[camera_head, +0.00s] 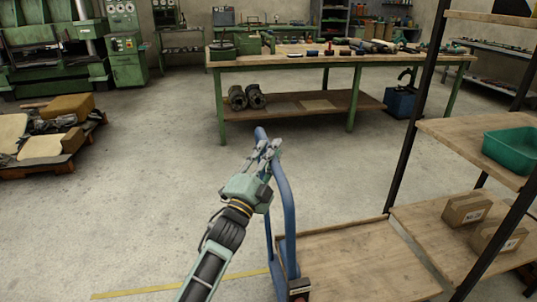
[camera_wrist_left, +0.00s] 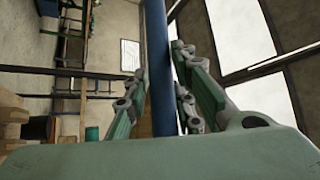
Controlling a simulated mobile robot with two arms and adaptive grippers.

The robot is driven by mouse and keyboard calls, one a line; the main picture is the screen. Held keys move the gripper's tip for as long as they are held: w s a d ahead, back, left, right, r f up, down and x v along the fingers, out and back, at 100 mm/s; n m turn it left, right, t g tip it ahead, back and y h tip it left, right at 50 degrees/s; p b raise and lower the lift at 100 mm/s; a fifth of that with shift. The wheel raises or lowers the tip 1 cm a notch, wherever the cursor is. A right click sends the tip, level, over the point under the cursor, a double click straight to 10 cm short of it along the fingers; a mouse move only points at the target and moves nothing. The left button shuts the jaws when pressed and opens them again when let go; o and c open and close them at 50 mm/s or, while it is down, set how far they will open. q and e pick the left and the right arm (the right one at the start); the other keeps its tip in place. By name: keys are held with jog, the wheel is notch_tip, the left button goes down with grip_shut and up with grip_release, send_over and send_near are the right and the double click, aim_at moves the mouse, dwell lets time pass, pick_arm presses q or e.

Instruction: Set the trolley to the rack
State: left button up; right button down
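The trolley has a blue tubular handle (camera_head: 286,200) and a flat wooden deck (camera_head: 355,265) at the lower middle of the head view. My left gripper (camera_head: 266,152) is at the handle's upper part. In the left wrist view the blue handle bar (camera_wrist_left: 158,60) runs between the fingers of my left gripper (camera_wrist_left: 160,80), with narrow gaps on both sides, so the gripper looks open around it. The rack, with dark posts (camera_head: 419,110) and wooden shelves (camera_head: 415,222), stands at the right, close beside the deck. My right gripper is not in view.
The rack holds a green bin (camera_head: 510,150) and cardboard boxes (camera_head: 466,209). A workbench (camera_head: 290,62) with tools stands behind the trolley. A loaded pallet (camera_head: 50,165) lies at the left. A yellow floor line (camera_head: 150,290) crosses the front. The floor left of the trolley is clear.

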pick_arm(q)
jog(key=o, duration=0.4)
jog(key=shift+d, duration=0.25)
jog(key=shift+c, duration=0.2)
jog(key=shift+a, duration=0.1)
jog(key=shift+a+f, duration=0.1)
jog(key=v, duration=1.2)
